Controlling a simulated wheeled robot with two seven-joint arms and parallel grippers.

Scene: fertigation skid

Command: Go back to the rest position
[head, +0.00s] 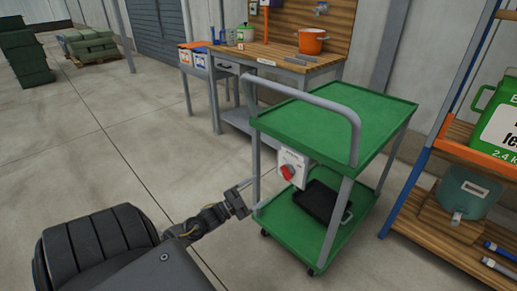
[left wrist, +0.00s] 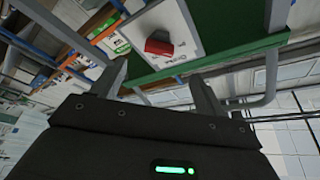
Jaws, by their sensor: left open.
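My left gripper (head: 248,198) is open and empty. In the head view it is beside the left side of the green cart (head: 338,120), low and left of the red rotary switch (head: 288,172) on its white box. In the left wrist view the open fingers (left wrist: 160,88) point toward the cart, and the red switch (left wrist: 159,45) shows above and between them, apart from the fingers. My right gripper is in neither view.
A black tray (head: 322,202) lies on the cart's lower shelf. A wooden workbench (head: 275,56) with an orange pot (head: 312,40) stands behind. A shelf rack (head: 440,215) stands at the right.

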